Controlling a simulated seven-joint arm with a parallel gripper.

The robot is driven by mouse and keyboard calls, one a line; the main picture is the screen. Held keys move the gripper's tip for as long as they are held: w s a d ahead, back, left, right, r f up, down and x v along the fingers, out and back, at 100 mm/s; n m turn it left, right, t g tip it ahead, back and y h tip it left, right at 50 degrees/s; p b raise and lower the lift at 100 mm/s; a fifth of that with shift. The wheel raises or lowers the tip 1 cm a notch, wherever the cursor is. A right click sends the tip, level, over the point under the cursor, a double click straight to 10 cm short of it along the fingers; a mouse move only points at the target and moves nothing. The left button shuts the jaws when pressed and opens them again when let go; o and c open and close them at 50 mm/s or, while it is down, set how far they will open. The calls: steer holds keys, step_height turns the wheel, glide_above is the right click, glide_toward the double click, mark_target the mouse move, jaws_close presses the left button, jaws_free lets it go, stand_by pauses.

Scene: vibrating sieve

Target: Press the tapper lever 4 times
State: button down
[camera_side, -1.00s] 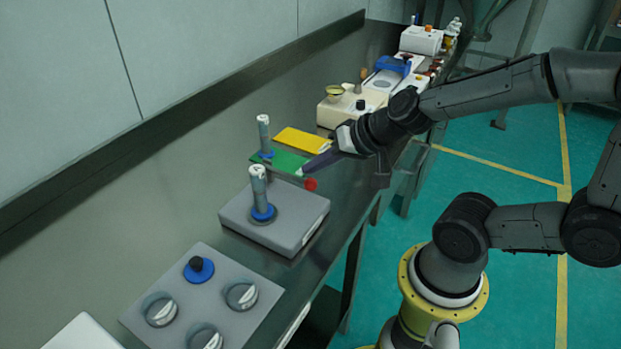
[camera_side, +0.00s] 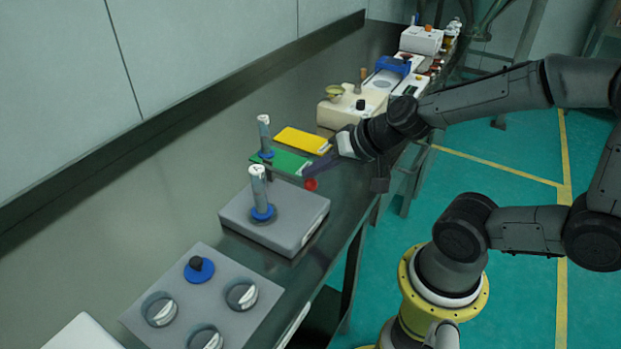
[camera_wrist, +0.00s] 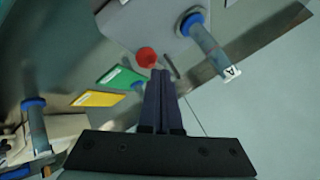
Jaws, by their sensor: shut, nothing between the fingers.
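A round red knob (camera_side: 310,184), which looks like the tapper lever's end, sits beside the back right corner of a grey box (camera_side: 275,222). In the wrist view the red knob (camera_wrist: 147,57) lies just beyond and left of my fingertips. My gripper (camera_side: 306,174) is shut and empty, its dark fingers pointing toward the knob. It also shows in the wrist view (camera_wrist: 159,73), with both fingers together. I cannot tell whether the fingertips touch the knob. The lever's arm is mostly hidden; a short dark rod (camera_wrist: 171,66) shows beside the fingertips.
An upright grey cylinder with a blue collar (camera_side: 259,190) stands on the box, and another (camera_side: 264,135) stands behind. Green (camera_side: 281,161) and yellow (camera_side: 302,140) plates lie nearby. A knob panel (camera_side: 203,298) is in front. The bench to the left is clear.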

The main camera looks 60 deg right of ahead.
steer(key=shift+f, duration=1.15)
stand_by(1.4)
steer(key=shift+r, duration=1.65)
steer(key=shift+r, duration=0.1)
steer(key=shift+r, duration=2.45)
